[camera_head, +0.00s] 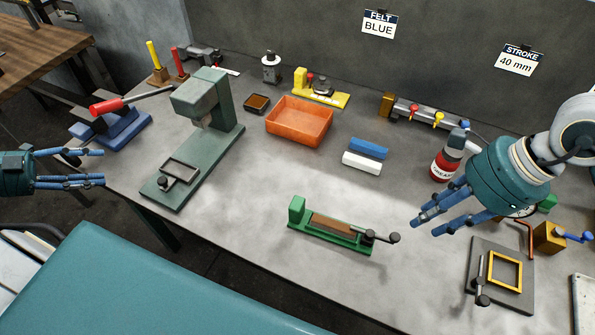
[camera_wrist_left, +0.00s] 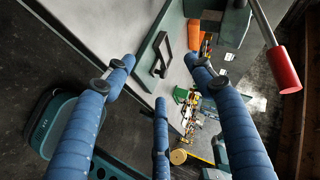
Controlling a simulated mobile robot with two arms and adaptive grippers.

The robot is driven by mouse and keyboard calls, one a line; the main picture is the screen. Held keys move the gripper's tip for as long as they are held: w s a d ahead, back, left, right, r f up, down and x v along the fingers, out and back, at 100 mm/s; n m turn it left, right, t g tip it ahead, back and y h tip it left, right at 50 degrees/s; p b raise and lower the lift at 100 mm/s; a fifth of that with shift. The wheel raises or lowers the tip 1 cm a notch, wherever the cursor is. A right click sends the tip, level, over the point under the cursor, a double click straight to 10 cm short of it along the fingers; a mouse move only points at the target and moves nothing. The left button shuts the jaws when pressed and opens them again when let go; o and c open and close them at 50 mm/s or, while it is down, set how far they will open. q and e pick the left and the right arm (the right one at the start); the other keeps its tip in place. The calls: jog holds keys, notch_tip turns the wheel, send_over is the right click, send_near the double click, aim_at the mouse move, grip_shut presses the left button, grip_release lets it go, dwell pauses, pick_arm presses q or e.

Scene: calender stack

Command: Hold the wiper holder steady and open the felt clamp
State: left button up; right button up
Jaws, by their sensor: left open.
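The wiper holder is a green base (camera_head: 296,212) with a brown felt strip (camera_head: 333,224) along it, lying at the front middle of the table. I take the dark lever with round knobs (camera_head: 384,237) at its right end for the felt clamp. My left gripper (camera_head: 101,167) is open and empty at the far left, well away from the holder; its spread fingers fill the left wrist view (camera_wrist_left: 160,75). My right gripper (camera_head: 428,224) is to the right of the holder, above the table, with its fingers apart and nothing visible between them.
A green press (camera_head: 205,96) with a red-handled lever (camera_head: 106,106) stands between my left gripper and the holder. An orange tray (camera_head: 299,122), blue block (camera_head: 369,148) and white block (camera_head: 361,162) lie behind. A yellow-framed plate (camera_head: 505,270) and a red bottle (camera_head: 446,160) are at right.

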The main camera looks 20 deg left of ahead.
pick_arm(q)
jog(key=w+a+r+t, duration=0.2)
jog(key=w+r, duration=0.3)
jog(key=r, duration=0.3)
jog(key=w+a+r+t, duration=0.2)
jog(key=w+r+t, duration=0.1)
jog(key=w+r, duration=0.4)
jog(key=w+d+r+m+g, duration=0.1)
jog(key=w+d+r+m, duration=0.1)
jog(key=w+d, duration=0.85)
jog(key=w+d+r+m+g, duration=0.1)
jog(key=w+d+r+m, duration=0.15)
jog(key=w+d, duration=0.8)
jog(key=w+d+f+m+g+h, duration=0.25)
jog(key=d+m+g, duration=0.35)
jog(key=d, duration=0.5)
jog(key=m+g+y, duration=0.7)
jog(key=m+y, duration=0.4)
jog(key=m, duration=1.3)
send_near(297, 203)
notch_tip(297, 203, down, 10)
jog(key=shift+s+d+r, duration=0.1)
